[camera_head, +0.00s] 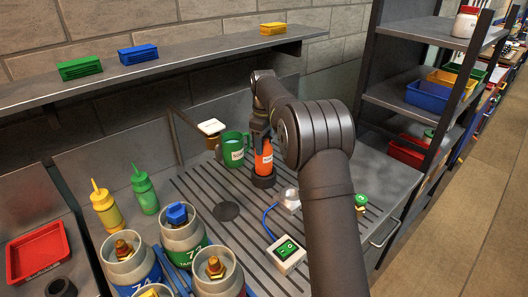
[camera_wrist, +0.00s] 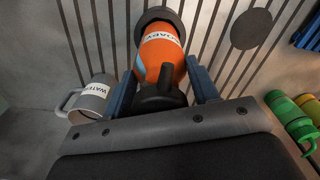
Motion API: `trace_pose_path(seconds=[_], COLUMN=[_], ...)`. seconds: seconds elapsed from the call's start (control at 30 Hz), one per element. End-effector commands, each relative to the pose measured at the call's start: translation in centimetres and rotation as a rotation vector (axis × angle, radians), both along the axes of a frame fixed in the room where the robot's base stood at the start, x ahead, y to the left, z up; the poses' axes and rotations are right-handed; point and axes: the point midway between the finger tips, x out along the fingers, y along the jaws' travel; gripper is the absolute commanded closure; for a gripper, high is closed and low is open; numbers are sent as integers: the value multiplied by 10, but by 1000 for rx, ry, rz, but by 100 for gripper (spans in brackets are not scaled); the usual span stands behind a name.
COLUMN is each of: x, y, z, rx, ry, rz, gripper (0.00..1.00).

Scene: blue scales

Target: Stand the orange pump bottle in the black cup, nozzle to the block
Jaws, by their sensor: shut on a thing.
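The orange pump bottle (camera_head: 264,160) stands about upright, with its lower end at the black cup (camera_head: 263,181). In the wrist view the bottle (camera_wrist: 160,52) has a white label, and its base meets the dark ring of the cup (camera_wrist: 160,15). I cannot tell whether it rests on the cup's floor. My gripper (camera_head: 262,136) is shut on the bottle near its top. In the wrist view my fingers (camera_wrist: 163,88) flank the black pump head (camera_wrist: 158,98). Its nozzle seems to point up the picture. I cannot tell which thing is the block.
A green mug (camera_head: 235,150) stands close left of the bottle. A grey mug (camera_wrist: 92,98) shows beside my finger in the wrist view. A white-topped post (camera_head: 211,128) is behind. A switch box (camera_head: 287,253) and squeeze bottles (camera_head: 143,190) stand farther off. Ribbed counter around the drain (camera_head: 226,211) is clear.

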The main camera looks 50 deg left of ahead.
Motion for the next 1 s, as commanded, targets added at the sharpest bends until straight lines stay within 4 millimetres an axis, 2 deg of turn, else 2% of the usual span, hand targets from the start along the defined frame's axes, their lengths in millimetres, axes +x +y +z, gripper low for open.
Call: trace_pose_path(seconds=[0.27,0.67,0.7,0.77,0.8,1.0], x=[0,0,0,0,0,0], y=[-1,-1,-1,-1,-1,-1], z=[-35,-40,-41,-41,-41,-41], rx=[-1,-1,-1,-1,-1,-1], ry=[0,0,1,1,1,1], rz=[0,0,0,0,0,0], gripper=[100,100,38,26,24,24])
